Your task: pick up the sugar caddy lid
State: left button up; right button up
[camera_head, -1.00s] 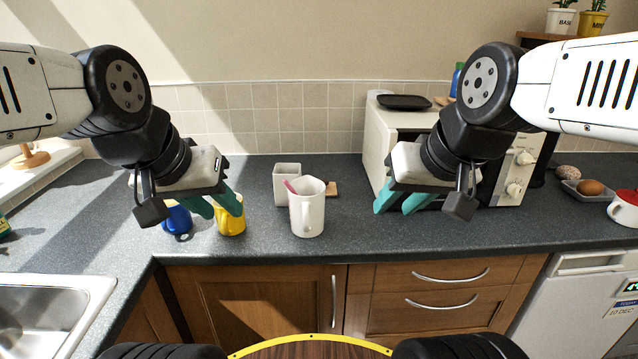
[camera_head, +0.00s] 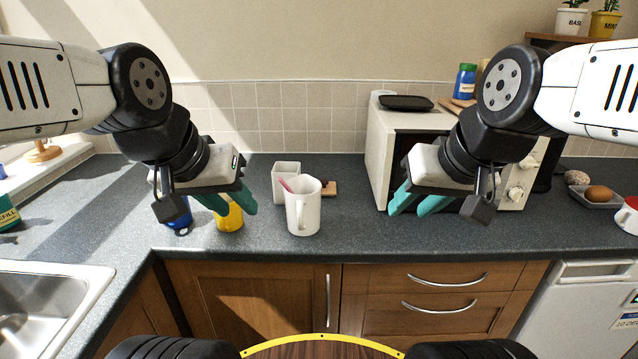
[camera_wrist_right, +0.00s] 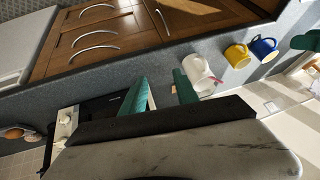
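A small flat wooden square (camera_head: 329,188), which looks like the caddy lid, lies on the counter behind the white mug (camera_head: 303,208), partly hidden by it. A small dark mark shows on it. A white square pot (camera_head: 286,180), which looks like the caddy, stands to its left with no lid on. In the right wrist view, a sliver of brown (camera_wrist_right: 173,88) shows between my fingers and beyond them. My left gripper (camera_head: 230,204) is open and empty, above the yellow mug. My right gripper (camera_head: 418,203) is open and empty, in front of the microwave.
The white mug holds a pink stick. A yellow mug (camera_head: 230,217) and a blue mug (camera_head: 181,216) stand at the left. The microwave (camera_head: 388,150) is at the right, with a black tray (camera_head: 406,102) on top.

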aim_at(328, 187)
jog(key=i+l+u, duration=0.2)
jog(key=u, duration=0.2)
jog(key=i+l+u, duration=0.15)
jog(key=l+u, duration=0.25)
jog(key=i+l+u, duration=0.15)
jog(key=u, duration=0.3)
jog(key=l, duration=0.1)
